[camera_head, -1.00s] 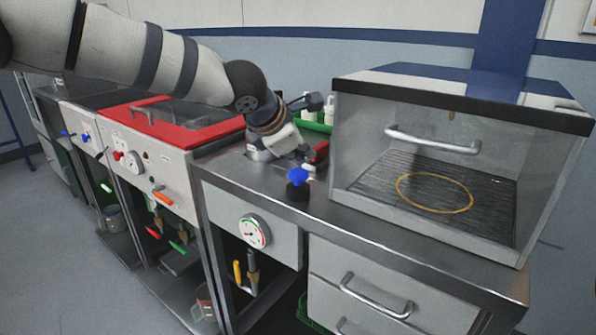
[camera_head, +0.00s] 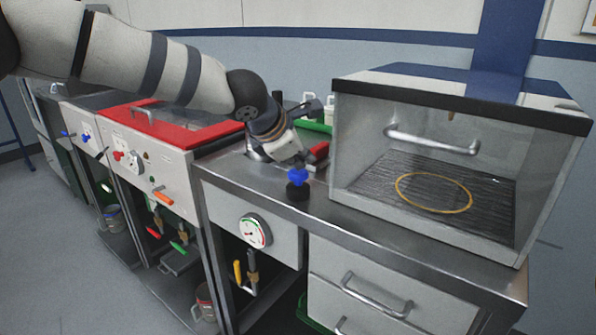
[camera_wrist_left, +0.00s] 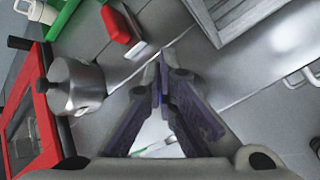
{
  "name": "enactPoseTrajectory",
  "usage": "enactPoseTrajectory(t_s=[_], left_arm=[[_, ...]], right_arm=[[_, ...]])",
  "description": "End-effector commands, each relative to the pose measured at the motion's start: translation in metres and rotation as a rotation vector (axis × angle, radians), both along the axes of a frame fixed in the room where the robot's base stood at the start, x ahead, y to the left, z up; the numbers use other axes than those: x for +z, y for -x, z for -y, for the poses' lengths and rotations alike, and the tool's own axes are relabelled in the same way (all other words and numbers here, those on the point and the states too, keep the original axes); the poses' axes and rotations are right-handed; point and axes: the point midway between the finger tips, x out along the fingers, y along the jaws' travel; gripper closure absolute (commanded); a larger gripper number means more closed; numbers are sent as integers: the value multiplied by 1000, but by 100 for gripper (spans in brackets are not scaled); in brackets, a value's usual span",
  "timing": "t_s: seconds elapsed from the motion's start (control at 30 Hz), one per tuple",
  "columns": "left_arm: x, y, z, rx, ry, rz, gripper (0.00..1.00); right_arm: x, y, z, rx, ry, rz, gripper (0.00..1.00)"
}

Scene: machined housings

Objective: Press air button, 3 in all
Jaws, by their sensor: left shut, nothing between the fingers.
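A blue knob on a black base (camera_head: 298,177) stands on the steel counter near its front edge. I cannot tell for sure which part is the air button. My left gripper (camera_head: 303,160) is just behind and above the blue knob, pointing down to the counter. Whether it touches the knob is not clear. In the left wrist view the dark fingers (camera_wrist_left: 161,75) are together with nothing held, and a small blue patch shows between the finger links. A red and white object (camera_wrist_left: 117,25) lies beyond the fingertips. My right gripper is not in view.
A clear-fronted cabinet (camera_head: 450,117) with a handle stands right of the gripper. A red-framed unit (camera_head: 195,137) is at left. A metal pot (camera_wrist_left: 76,86) and a green tray (camera_head: 316,126) are on the counter. A gauge (camera_head: 254,231) is on the counter's front.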

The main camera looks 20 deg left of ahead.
Motion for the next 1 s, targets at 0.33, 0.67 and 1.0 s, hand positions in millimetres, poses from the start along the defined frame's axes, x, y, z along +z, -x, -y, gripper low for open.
enactPoseTrajectory(t_s=[0.33,0.67,1.0], left_arm=[[-4,0,0,0,-1,0,100],[-9,0,0,1,-1,-1,100],[-13,0,0,0,-2,-2,100]], right_arm=[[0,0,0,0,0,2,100],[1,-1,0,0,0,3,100],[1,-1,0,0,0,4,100]])
